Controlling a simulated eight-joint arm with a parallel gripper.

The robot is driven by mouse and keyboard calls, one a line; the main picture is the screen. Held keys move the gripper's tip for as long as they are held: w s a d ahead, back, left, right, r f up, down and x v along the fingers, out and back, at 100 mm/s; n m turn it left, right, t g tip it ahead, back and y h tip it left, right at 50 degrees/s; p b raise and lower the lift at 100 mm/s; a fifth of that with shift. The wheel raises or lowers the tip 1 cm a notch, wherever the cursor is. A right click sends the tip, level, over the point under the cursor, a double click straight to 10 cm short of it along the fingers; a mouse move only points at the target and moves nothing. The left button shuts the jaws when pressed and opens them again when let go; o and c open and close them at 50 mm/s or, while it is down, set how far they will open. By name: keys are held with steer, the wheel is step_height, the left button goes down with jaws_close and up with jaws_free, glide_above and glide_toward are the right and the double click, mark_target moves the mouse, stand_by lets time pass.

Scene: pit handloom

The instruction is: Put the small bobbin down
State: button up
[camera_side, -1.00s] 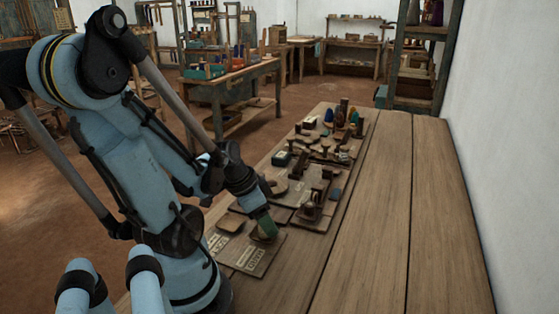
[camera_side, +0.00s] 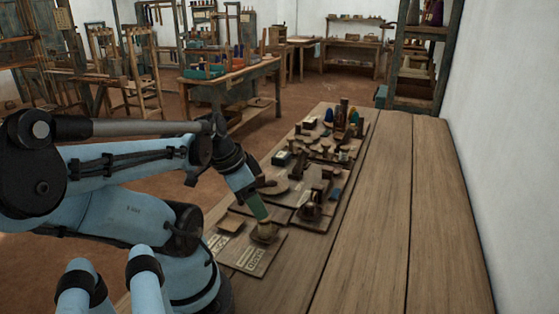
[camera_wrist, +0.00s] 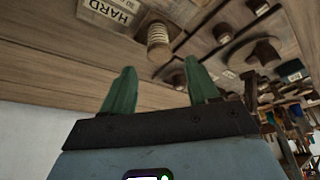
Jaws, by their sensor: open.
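The small bobbin (camera_wrist: 160,42), pale and ribbed with wound thread, is on a wooden board in the wrist view, beside a label reading HARD. My gripper (camera_wrist: 158,75) is open, its two green fingers apart with nothing between them. The bobbin shows beyond the fingertips, clear of them. In the side view my gripper (camera_side: 259,208) hangs tilted just above a small tan thing on the labelled board, which looks like the bobbin (camera_side: 266,231). Whether the bobbin stands quite upright is hard to tell.
The labelled board (camera_side: 243,258) lies at the near left of the wooden table (camera_side: 375,220). Several boards with knobs, blocks and small tools crowd the table's left side behind it. The table's right side is bare up to the white wall (camera_side: 510,150).

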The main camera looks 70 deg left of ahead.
steer(key=w+d+r+t, duration=0.1)
steer(key=w+d+r, duration=0.1)
steer(key=w+d, duration=0.4)
steer(key=w+d+r+t, duration=0.1)
steer(key=w+d+r, duration=0.1)
steer(key=w+d, duration=0.4)
steer(key=shift+d+r+t, duration=0.3)
steer(key=shift+d+r, duration=0.05)
steer(key=shift+d, duration=0.4)
